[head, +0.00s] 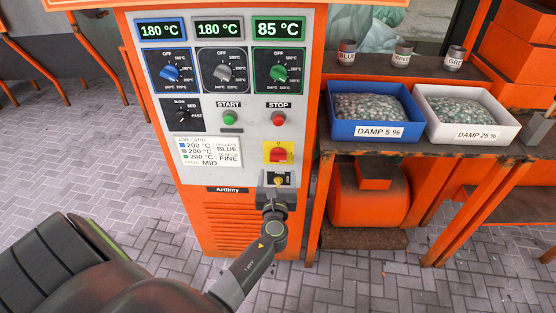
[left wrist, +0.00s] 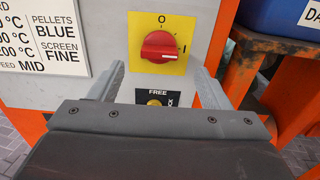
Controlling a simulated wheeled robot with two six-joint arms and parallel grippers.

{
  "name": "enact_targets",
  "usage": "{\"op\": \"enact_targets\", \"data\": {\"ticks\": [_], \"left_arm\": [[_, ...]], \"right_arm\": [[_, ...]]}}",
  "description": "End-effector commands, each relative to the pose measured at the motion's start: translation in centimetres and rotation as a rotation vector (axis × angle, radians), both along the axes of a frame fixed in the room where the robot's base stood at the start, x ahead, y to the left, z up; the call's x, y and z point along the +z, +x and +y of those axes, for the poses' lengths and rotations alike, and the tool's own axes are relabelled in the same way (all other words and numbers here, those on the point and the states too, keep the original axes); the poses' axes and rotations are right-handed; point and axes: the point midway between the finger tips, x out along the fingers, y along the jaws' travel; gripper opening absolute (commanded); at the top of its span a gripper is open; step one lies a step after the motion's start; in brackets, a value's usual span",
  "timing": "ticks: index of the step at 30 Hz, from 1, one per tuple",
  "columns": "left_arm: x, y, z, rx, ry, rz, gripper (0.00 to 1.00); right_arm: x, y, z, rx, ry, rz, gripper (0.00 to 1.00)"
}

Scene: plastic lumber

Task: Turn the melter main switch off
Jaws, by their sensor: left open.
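The melter main switch (head: 278,154) is a red rotary knob on a yellow plate at the lower right of the melter's panel. In the left wrist view the red knob (left wrist: 160,47) lies roughly sideways, its right end toward the I mark, with O at the top. My left gripper (head: 277,184) is in front of the panel, just below the switch. In the left wrist view its two fingers (left wrist: 162,80) are spread apart with nothing between them; the knob is above and beyond the tips. My right gripper is not in view.
A small brass-coloured knob on a FREE/LOCK plate (left wrist: 155,101) is directly below the switch, partly hidden by the gripper. The red STOP button (head: 278,118) and green START button (head: 229,118) are above. A blue tray (head: 375,130) and white tray (head: 470,132) stand on a bench at right.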

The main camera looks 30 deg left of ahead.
Motion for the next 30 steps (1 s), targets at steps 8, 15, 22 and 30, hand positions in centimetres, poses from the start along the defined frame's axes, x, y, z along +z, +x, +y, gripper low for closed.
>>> {"op": "enact_targets", "data": {"ticks": [8,15,22,30], "left_arm": [[0.0,4.3,2.6,0.001,0.001,0.0,0.71],[0.0,5.7,3.5,0.001,-0.001,-0.001,0.71],[0.0,5.8,3.6,0.001,-0.001,0.0,0.71],[0.0,5.8,3.6,0.001,-0.001,0.0,0.45]], "right_arm": [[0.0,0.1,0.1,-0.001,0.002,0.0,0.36],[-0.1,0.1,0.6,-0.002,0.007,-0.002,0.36],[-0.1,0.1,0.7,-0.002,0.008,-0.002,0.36],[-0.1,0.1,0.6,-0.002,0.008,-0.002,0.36]]}}
